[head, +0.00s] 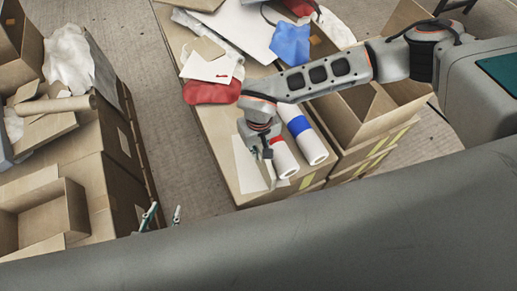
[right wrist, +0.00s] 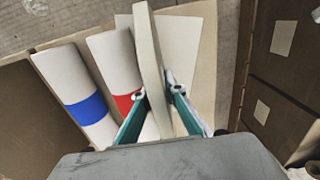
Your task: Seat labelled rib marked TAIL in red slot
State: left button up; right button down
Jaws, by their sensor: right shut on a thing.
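My right gripper (head: 262,152) is over the near end of the table. In the right wrist view, my right gripper (right wrist: 157,92) is shut on a thin, pale beige rib (right wrist: 150,50), which stands on edge between the teal fingers. No TAIL lettering shows on the rib's visible side. My left gripper (head: 163,217) is at the lower left of the head view, empty, its two teal fingertips apart. I cannot make out a red slot in either view.
A red-banded white roll (head: 285,160) and a blue-banded roll (head: 309,147) lie beside my right gripper. A pale sheet (head: 246,163) lies under it. A red bag (head: 211,93) and white card (head: 210,69) lie farther back. Cardboard boxes (head: 45,205) stand left; open boxes (head: 368,108) stand right.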

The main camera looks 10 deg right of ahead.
jog(key=shift+r, duration=0.1)
jog(key=c, duration=2.1)
grip_release()
